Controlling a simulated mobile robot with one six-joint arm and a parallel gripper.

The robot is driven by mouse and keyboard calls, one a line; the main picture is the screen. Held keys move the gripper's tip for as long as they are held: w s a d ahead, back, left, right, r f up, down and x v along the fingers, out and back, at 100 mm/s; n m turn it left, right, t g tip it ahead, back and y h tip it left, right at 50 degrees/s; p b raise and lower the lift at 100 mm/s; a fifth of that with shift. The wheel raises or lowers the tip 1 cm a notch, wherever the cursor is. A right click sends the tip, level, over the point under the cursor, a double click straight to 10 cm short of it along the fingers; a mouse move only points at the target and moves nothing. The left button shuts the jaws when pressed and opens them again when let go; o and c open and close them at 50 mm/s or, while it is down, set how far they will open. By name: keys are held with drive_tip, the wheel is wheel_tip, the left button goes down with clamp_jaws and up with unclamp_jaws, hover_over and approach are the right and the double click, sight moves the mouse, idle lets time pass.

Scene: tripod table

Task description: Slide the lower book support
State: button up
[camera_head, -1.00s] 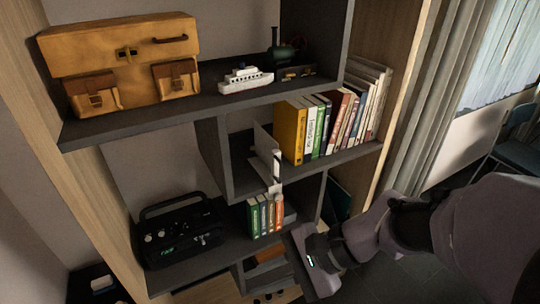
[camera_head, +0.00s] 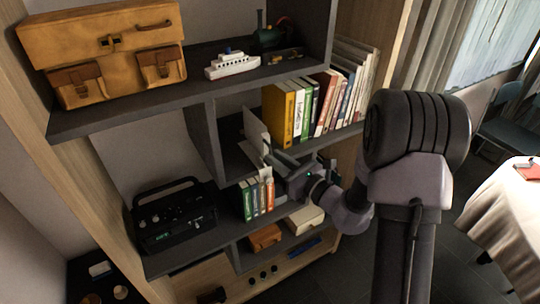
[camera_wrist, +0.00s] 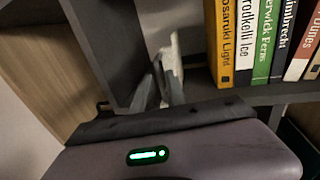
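A pale plate-like book support (camera_head: 256,129) stands left of the yellow book in the middle compartment. Its lower part is partly covered by my gripper (camera_head: 270,161). My gripper is in front of that shelf's edge, above and right of the small lower books (camera_head: 258,197). In the wrist view my fingers (camera_wrist: 161,84) are close in front of a pale upright piece (camera_wrist: 176,60), left of the yellow book (camera_wrist: 227,40). I cannot tell whether they touch it or how wide they are apart. A separate support beside the small lower books cannot be made out; my gripper covers that area.
A row of books (camera_head: 302,108) fills the right of the middle compartment. A black radio (camera_head: 173,218) stands on the lower left shelf. A toy ship (camera_head: 232,65) and an orange satchel (camera_head: 105,50) are on the upper shelf. A cloth-covered table (camera_head: 505,215) stands at the right.

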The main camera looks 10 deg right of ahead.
drive_tip(key=shift+x, duration=1.45)
clamp_jaws()
idle(0.3)
